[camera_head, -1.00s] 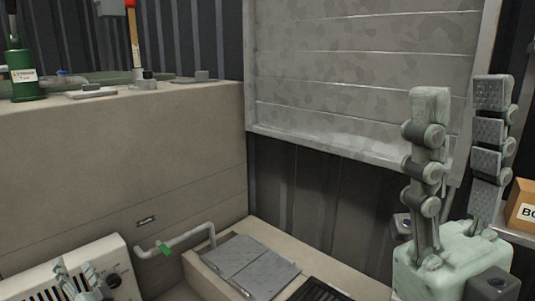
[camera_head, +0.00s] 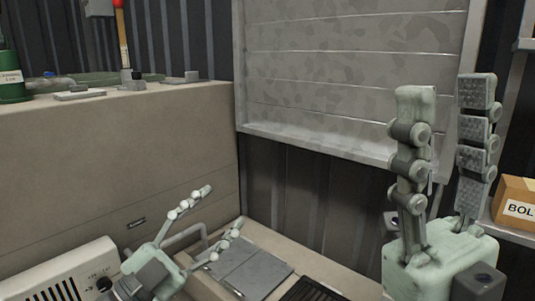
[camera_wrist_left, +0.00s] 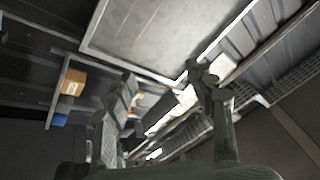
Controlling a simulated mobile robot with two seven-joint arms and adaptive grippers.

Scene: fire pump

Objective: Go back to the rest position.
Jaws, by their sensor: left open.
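My left gripper (camera_head: 224,206) has its pale green fingers spread, with nothing between them. It points up and right in the lower part of the head view, in front of a grey pipe (camera_head: 185,236) that it partly hides. Its two fingers also show in the left wrist view (camera_wrist_left: 162,72), apart and empty. My right gripper (camera_head: 446,90) stands upright at the right of the head view, large and close, its two fingers apart and empty.
A grey panel (camera_head: 355,65) fills the back wall. A concrete block (camera_head: 80,170) stands left, with a green container (camera_head: 12,85) on top. A white heater (camera_head: 65,272) is lower left, grey cover plates (camera_head: 240,268) lie low centre, and a cardboard box (camera_head: 513,205) sits at right.

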